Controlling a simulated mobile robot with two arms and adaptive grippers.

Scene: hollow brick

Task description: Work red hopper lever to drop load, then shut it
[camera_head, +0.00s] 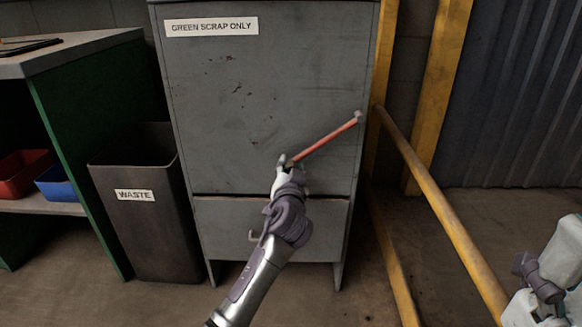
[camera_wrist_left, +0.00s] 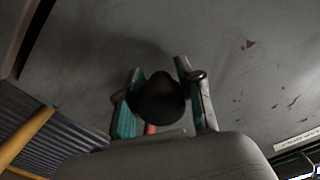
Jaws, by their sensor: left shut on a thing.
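The grey hopper (camera_head: 270,100) stands upright in front of me with a "GREEN SCRAP ONLY" label (camera_head: 211,27). Its red lever (camera_head: 328,136) slants from a pivot at the right of the front panel down and left to my left gripper (camera_head: 284,166). The left gripper is shut on the lever's free end. In the left wrist view, a black knob (camera_wrist_left: 158,102) sits between the two fingers of the gripper (camera_wrist_left: 158,80), with a bit of red lever (camera_wrist_left: 150,129) below it. The fingers partly hide the lever's end in the head view.
A dark waste bin (camera_head: 140,220) stands left of the hopper, beside a green bench (camera_head: 80,130) with red and blue bins. A yellow rail (camera_head: 440,215) runs along the right. A lower front panel (camera_head: 325,225) with a handle lies below the lever, partly behind my arm.

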